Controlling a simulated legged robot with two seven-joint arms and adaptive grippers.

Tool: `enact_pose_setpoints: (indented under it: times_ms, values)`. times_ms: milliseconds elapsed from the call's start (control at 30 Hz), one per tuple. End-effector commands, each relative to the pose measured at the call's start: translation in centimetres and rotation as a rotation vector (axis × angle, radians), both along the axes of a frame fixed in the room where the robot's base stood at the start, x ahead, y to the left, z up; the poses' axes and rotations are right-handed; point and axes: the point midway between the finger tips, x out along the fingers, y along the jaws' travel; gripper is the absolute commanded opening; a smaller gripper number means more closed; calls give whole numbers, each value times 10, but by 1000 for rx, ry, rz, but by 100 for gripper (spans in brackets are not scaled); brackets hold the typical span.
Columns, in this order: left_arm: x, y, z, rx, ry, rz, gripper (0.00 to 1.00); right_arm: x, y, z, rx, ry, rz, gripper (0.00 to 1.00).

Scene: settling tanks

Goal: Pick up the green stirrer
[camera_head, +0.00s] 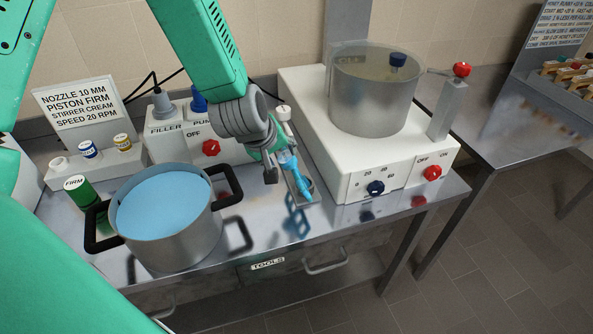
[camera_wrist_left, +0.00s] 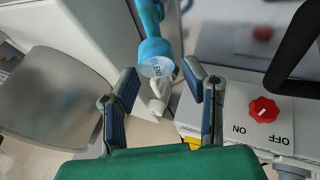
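My left gripper (camera_head: 274,163) is at the middle of the bench, by a blue tool (camera_head: 296,178) standing in a small metal holder (camera_head: 309,188). In the left wrist view the fingers (camera_wrist_left: 160,82) are apart. The labelled blue end (camera_wrist_left: 156,66) shows in the gap between the fingertips, with space on both sides. A pale tool (camera_head: 283,113) stands behind it, partly hidden by the gripper. A green cylinder (camera_head: 82,193) marked FIRM is at the left by the pot. My right gripper is not in view.
A pot (camera_head: 180,248) of blue liquid stands at the left. A white machine with a clear tank (camera_head: 376,110) stands at the right. The filler box with a red knob (camera_head: 211,148) is behind the pot. A card (camera_head: 80,102) reads STIRRER CREAM.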

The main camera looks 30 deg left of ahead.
Motion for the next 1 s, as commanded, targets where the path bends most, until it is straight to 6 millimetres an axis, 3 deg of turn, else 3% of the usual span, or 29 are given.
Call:
enact_pose_setpoints:
  times_ms: [100, 367, 600, 900, 933, 1000]
  values:
    - [10, -1, -15, 1, 3, 0, 39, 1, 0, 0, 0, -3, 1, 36]
    - [17, -3, -29, 4, 1, -2, 39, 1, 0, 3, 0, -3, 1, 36]
    - [36, -1, -59, 3, 1, -1, 39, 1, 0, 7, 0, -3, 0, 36]
    - [38, -1, -63, 2, -3, -2, 39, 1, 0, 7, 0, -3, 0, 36]
    - [38, -1, -63, 2, -2, -1, 36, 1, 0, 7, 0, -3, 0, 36]
    - [38, -1, -63, 2, -2, -1, 11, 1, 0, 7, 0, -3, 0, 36]
